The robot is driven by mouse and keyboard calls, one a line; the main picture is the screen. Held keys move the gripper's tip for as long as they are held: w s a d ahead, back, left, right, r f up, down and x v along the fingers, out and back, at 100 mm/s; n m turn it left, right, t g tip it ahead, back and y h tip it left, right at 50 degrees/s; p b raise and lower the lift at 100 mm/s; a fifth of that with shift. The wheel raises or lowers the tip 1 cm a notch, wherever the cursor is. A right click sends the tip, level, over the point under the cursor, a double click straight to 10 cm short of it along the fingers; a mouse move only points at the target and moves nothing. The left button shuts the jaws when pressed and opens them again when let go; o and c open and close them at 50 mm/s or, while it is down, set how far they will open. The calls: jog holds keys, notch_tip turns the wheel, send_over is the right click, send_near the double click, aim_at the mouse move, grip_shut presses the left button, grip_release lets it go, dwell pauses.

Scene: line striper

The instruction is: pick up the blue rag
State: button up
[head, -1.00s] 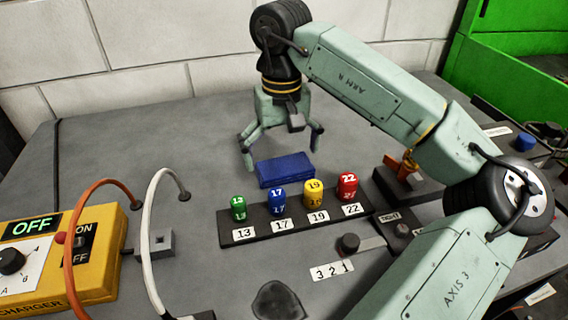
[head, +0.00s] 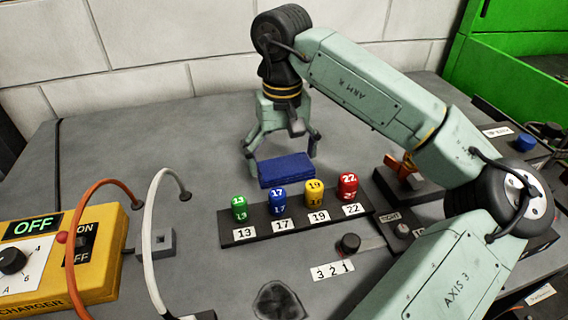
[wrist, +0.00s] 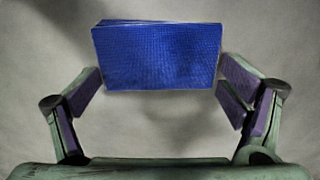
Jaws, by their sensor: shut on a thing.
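The blue rag (head: 286,170) is a folded, block-like bundle lying on the grey bench just behind the numbered rack. My gripper (head: 282,163) reaches down over it from behind, with one finger at its left end and one at its right end. In the wrist view the rag (wrist: 158,56) spans the space between the fingertips, which press on its left and right sides. My gripper (wrist: 159,84) is shut on it. The rag still rests at the same place on the bench.
In front of the rag stands a dark rack (head: 262,227) with green, blue, yellow and red numbered pegs. An orange-handled fixture (head: 402,170) is to the right. A yellow charger box (head: 95,255) and upright cable loops are at left. The bench behind left is clear.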

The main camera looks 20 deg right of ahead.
aim_at(282, 161)
notch_tip(282, 161, up, 10)
jog(key=b, duration=0.1)
jog(key=o, duration=0.5)
jog(key=c, duration=0.5)
jog(key=shift+a, duration=0.1)
